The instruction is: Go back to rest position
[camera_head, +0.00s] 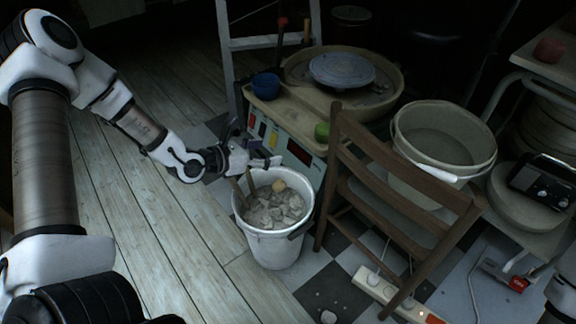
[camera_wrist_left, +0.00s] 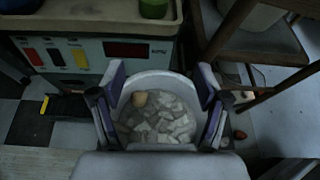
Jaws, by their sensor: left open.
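My left gripper (camera_head: 256,162) is open and empty. It is over the far rim of a white bucket (camera_head: 272,246) that stands on the floor. In the left wrist view the open fingers (camera_wrist_left: 159,95) frame the bucket's inside. My right gripper does not show.
A pottery wheel (camera_head: 342,70) with a control panel stands behind the bucket. It bears a blue cup (camera_head: 266,86) and a green item (camera_head: 322,132). A wooden chair (camera_head: 400,170) with a large pail (camera_head: 444,140) is to the right. A power strip (camera_head: 385,290) lies on the floor. Floorboards at left are clear.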

